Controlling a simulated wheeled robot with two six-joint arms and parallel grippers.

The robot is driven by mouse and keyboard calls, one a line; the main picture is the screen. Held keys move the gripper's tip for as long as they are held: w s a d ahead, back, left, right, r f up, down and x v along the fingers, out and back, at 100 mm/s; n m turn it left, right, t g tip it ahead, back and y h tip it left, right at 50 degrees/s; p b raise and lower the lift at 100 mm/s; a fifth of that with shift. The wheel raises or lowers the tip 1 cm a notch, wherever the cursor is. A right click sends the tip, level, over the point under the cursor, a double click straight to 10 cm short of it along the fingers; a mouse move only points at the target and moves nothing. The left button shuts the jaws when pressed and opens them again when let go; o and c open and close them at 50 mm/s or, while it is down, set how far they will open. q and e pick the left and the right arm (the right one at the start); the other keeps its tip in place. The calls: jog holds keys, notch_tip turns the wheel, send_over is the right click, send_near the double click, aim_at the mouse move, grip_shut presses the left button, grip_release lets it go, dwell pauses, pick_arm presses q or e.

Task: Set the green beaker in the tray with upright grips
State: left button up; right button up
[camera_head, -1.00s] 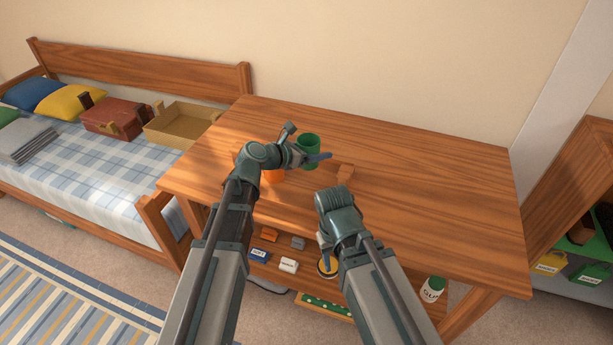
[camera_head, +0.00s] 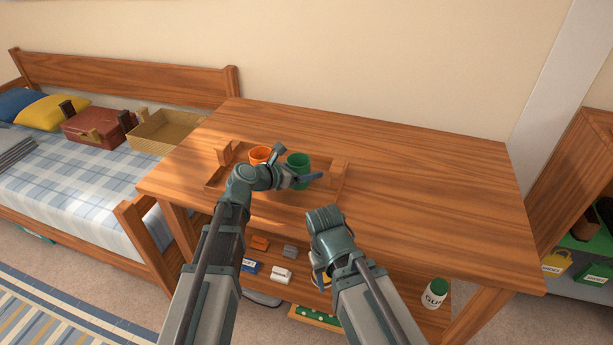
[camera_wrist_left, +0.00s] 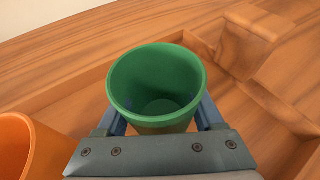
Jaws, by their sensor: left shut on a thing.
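The green beaker (camera_head: 299,172) is upright in my left gripper (camera_head: 305,181), over the right part of the wooden tray (camera_head: 338,174) on the table. In the left wrist view the green beaker (camera_wrist_left: 157,85) sits between the two blue fingers (camera_wrist_left: 160,118), with its open top facing the camera and the tray (camera_wrist_left: 72,97) around and below it. Whether its base touches the tray floor is hidden. An orange beaker (camera_head: 260,154) stands in the tray to the left. My right gripper (camera_head: 320,262) hangs near the table's front edge; its fingers are mostly hidden.
The tray's upright grips rise at its left (camera_head: 225,153) and right ends. The table top (camera_head: 430,190) is clear to the right. A shelf under it holds small boxes and a white bottle (camera_head: 434,293). A bed with a tan box (camera_head: 165,131) stands left.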

pick_arm(q)
jog(key=shift+r, duration=0.1)
jog(key=shift+f, duration=0.25)
jog(key=o, duration=1.3)
jog(key=shift+r, duration=0.1)
jog(key=shift+o, duration=0.2)
jog(key=shift+r, duration=0.1)
jog(key=shift+s+a+r+p, duration=0.15)
jog(key=shift+r+p, duration=0.05)
jog(key=shift+p, duration=0.1)
jog(key=p+v, duration=0.4)
jog(key=v, duration=0.7)
jog(key=shift+s+a+r, duration=0.1)
jog(key=shift+s+a, duration=0.05)
jog(key=shift+a, duration=0.05)
